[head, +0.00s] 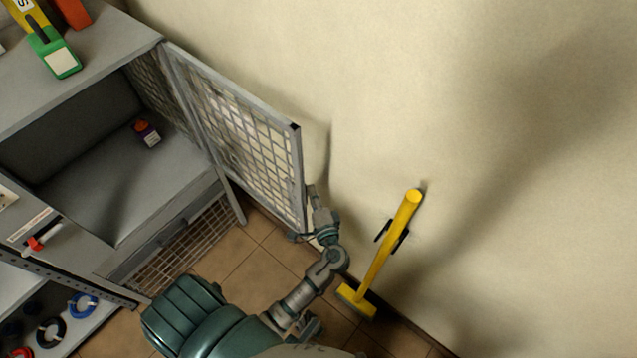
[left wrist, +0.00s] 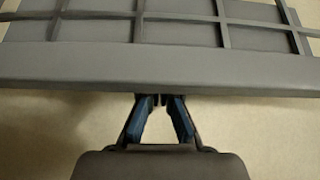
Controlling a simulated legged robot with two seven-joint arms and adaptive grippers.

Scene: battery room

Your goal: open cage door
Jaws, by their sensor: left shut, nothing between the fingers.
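The cage door (head: 243,130), a grey frame with wire mesh, stands swung out from the grey cabinet (head: 125,200) towards the wall. The cabinet's upper compartment is open to view. My left gripper (head: 313,192) is at the outer edge of the door, on the wall side, near its lower corner. In the left wrist view, the door's frame bar (left wrist: 160,68) crosses the picture just beyond my shut, empty fingers (left wrist: 160,101). The fingertips are at the bar's edge; I cannot tell whether they touch it. My right gripper is not in view.
A small dark box with a red top (head: 146,132) sits inside the compartment. A green and yellow device (head: 54,52) lies on the cabinet top. Cable coils (head: 82,304) lie on the lower-left shelf.

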